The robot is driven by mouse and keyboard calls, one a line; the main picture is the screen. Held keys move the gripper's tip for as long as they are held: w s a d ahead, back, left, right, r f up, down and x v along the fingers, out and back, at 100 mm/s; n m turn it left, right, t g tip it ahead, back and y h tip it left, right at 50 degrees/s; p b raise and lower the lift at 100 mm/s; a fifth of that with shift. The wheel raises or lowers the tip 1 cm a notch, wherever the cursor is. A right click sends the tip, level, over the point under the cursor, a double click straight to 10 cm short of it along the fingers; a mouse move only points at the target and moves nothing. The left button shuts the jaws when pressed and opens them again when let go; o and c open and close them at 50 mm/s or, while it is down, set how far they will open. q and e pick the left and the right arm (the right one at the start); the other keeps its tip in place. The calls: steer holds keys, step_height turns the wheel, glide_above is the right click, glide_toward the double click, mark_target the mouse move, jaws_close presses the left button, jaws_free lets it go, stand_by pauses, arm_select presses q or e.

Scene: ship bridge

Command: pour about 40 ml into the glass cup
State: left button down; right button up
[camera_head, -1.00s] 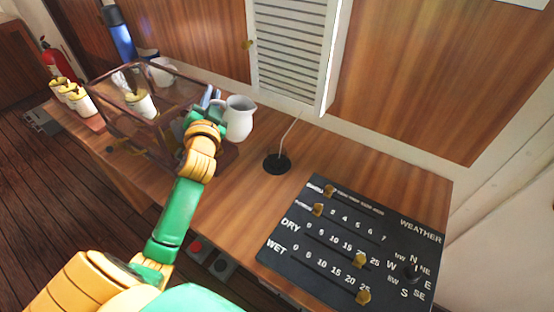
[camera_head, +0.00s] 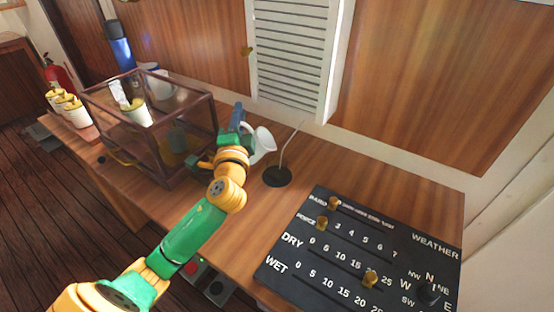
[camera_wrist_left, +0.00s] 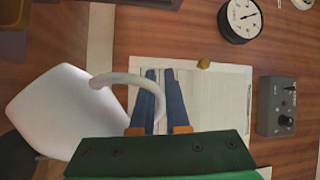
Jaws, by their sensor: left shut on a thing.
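My left gripper (camera_head: 240,128) is shut on the handle of a white jug (camera_head: 263,143). In the head view the jug is tilted, held over the wooden counter at the right of a glass-sided case, and partly hidden by the gripper. In the left wrist view the white jug (camera_wrist_left: 62,110) fills the left side, and its curved handle passes between the blue fingers (camera_wrist_left: 150,98). I cannot make out the glass cup, nor any liquid leaving the jug. My right gripper is not in view.
The brown-framed glass case (camera_head: 183,115) stands close left of my gripper. A thin stalk on a black base (camera_head: 277,176) stands just right of the jug. A black weather panel (camera_head: 345,250) lies on the right. White-and-yellow cups (camera_head: 75,112) stand far left.

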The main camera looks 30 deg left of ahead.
arm_select(q)
steer(key=shift+w+d+r+m+p, duration=0.15)
steer(key=shift+d+r+m+p, duration=0.2)
steer(key=shift+m, duration=0.25)
steer(key=shift+w+d+f+m+h, duration=0.15)
steer(key=shift+d+m, duration=0.1)
steer(key=shift+m, duration=0.25)
steer(key=shift+w+d+f+m+h, duration=0.15)
steer(key=shift+d+m, duration=0.1)
steer(key=shift+m, duration=0.25)
steer(key=shift+d+r+m, duration=0.25)
steer(key=shift+r+m, duration=0.15)
steer(key=shift+m, duration=0.1)
steer(key=shift+s+a+m+t+p, duration=0.2)
steer(key=shift+a+m+t+p, duration=0.1)
steer(key=shift+a+t+p, duration=0.1)
stand_by(0.7)
steer(key=shift+w+d+r+m+p, duration=0.25)
steer(key=shift+d+r+m+p, duration=0.15)
steer(key=shift+d+m+p, duration=0.35)
stand_by(1.2)
